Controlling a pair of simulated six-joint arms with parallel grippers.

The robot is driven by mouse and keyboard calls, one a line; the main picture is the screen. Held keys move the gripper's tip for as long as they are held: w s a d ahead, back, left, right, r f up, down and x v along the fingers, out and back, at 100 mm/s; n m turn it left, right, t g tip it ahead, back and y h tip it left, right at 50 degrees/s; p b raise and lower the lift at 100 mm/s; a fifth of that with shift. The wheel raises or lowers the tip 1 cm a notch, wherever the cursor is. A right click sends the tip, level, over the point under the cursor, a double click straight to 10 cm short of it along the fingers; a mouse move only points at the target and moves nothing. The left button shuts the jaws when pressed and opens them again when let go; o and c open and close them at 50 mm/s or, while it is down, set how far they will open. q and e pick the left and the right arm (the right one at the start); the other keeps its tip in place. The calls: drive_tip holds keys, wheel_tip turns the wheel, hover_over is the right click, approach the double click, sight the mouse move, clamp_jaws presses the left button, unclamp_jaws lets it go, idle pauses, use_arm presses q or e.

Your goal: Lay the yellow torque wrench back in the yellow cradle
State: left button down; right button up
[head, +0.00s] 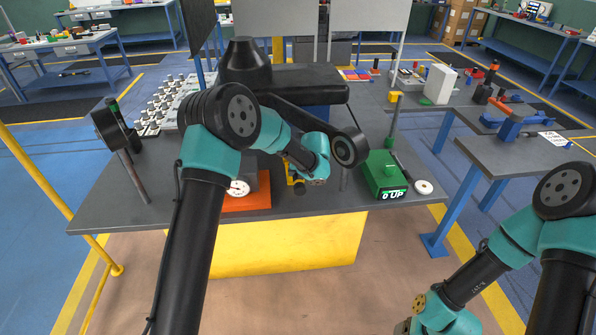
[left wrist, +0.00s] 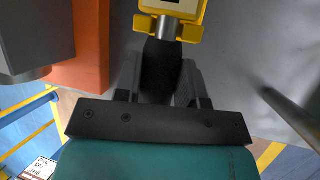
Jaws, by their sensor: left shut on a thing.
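In the left wrist view my left gripper (left wrist: 162,80) is shut on the black handle of the torque wrench (left wrist: 161,60), with a finger on either side. A short silver shaft runs from the handle to yellow parts at the top edge. The yellow cradle (left wrist: 196,31) appears there as prongs on either side of the shaft. A pale panel with a dark patch lies between them; I cannot tell whether the wrench rests in the cradle or is just above it. In the head view yellow shows (head: 291,176) beside my left wrist, which hides most of it. My right gripper is out of view.
An orange base (head: 246,202) with a grey block stands left of the cradle. A green counter box (head: 385,172) reading "0 UP" and a white ring (head: 424,187) lie to the right. The grey table's (head: 330,205) front strip is clear.

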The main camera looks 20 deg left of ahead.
use_arm(q)
drive_tip(key=shift+f, duration=0.45)
drive_tip(key=c, duration=0.6)
unclamp_jaws()
drive_tip(key=shift+c, duration=0.2)
drive_tip(key=shift+r, duration=2.95)
drive_tip(key=shift+s+d, duration=0.1)
